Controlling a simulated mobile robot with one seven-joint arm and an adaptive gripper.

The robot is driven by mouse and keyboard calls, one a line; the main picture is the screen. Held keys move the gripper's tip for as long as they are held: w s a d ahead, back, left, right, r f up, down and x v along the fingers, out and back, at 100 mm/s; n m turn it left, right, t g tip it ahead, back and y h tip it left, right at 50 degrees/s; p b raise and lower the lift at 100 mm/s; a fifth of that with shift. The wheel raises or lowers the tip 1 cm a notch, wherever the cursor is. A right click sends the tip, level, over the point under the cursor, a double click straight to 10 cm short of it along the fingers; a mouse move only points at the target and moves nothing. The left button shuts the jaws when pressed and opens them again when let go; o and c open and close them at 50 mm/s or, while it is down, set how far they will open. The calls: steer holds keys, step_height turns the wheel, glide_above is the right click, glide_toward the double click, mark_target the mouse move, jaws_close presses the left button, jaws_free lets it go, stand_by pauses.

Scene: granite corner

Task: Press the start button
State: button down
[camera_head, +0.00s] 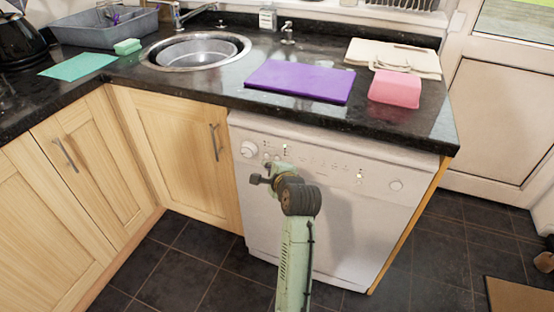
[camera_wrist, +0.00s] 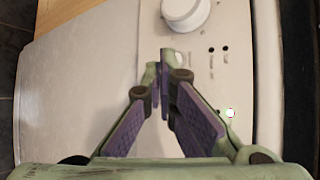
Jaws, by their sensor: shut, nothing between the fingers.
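A white front-loading appliance (camera_head: 330,220) stands under the counter, with a control panel along its top. The panel has a dial (camera_head: 249,149) at its left, small marks and buttons in the middle, and a round control (camera_head: 396,185) at its right. I cannot tell which is the start button. My gripper (camera_head: 259,179) is in front of the panel's left part, below the dial. In the wrist view my gripper (camera_wrist: 162,62) is shut and empty, its tips just below the dial (camera_wrist: 186,12). A small bright round spot (camera_wrist: 230,113) lies right of the fingers. Contact with the panel cannot be told.
Wooden cupboards (camera_head: 165,150) stand left. Dark floor tiles (camera_head: 190,265) are clear in front.

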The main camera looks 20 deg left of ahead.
steer(key=shift+w+p, duration=0.3)
steer(key=shift+w, duration=0.15)
steer(key=shift+w, duration=0.3)
stand_by(0.6)
stand_by(0.3)
steer(key=shift+s+p, duration=0.6)
steer(key=shift+s, duration=0.15)
steer(key=shift+s, duration=0.15)
steer(key=shift+s+p, duration=0.85)
steer(key=shift+s, duration=1.5)
